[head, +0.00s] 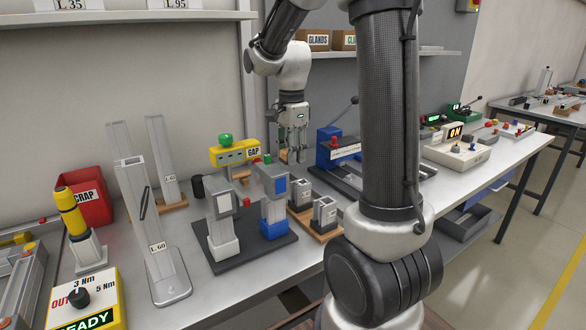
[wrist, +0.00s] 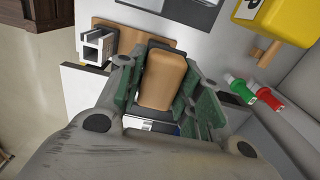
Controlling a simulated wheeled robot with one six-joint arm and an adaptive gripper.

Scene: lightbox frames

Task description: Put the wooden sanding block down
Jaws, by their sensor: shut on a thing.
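The wooden sanding block (wrist: 163,80) is tan with rounded edges. In the wrist view it sits between the fingers of my gripper (wrist: 160,95), which is shut on it. A dark layer shows along its far edge. In the head view my gripper (head: 296,155) points down over the bench, behind the small metal profile pieces and right of the yellow GAP fixture (head: 234,153). The block is not clearly visible there. I cannot tell how high it is above the bench (head: 215,288).
A wooden board (head: 332,234) with short metal profiles stands in front of my gripper. A dark base (head: 250,250) with two clamp-like blocks is to the left. A blue lever tool (head: 330,150) stands to the right. Red SCRAP bin (head: 95,207) is far left.

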